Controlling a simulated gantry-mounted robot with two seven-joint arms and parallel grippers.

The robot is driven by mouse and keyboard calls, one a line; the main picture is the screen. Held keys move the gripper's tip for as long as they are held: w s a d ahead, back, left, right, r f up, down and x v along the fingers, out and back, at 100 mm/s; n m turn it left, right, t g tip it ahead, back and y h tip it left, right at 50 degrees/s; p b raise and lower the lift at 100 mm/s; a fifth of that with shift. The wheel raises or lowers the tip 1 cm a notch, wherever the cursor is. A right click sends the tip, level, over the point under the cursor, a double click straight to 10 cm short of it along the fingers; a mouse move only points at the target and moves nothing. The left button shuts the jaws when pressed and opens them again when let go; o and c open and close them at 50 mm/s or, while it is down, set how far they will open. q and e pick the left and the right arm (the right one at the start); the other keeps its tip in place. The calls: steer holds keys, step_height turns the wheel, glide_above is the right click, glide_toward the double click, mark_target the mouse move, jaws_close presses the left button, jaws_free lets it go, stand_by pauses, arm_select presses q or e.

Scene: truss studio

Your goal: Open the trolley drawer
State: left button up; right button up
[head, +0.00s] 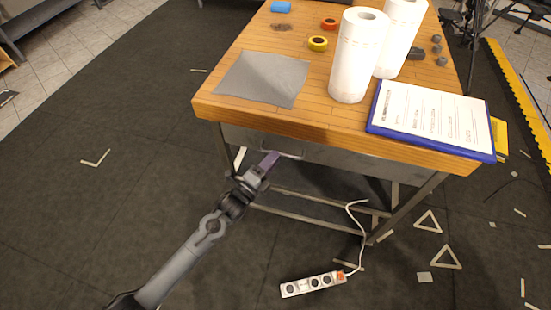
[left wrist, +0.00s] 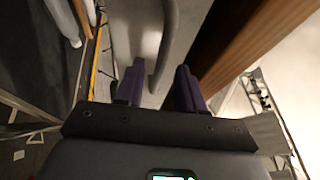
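The trolley has a wooden top (head: 225,103) and a grey metal drawer front (head: 340,158) under its near edge. The drawer looks closed. Its handle (head: 290,156) is a thin grey bar near the left part of the front; in the left wrist view the handle (left wrist: 168,42) is a curved bar. My left gripper (head: 271,158) is at the handle's left end. In the left wrist view its two purple fingers (left wrist: 158,84) are apart, with the bar's end between them; contact is unclear. My right gripper is not in view.
Floor left of the trolley is mostly clear.

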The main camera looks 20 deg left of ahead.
arm_select(q)
steer(key=shift+x, duration=0.95)
steer(key=shift+c, duration=0.5)
jaws_close()
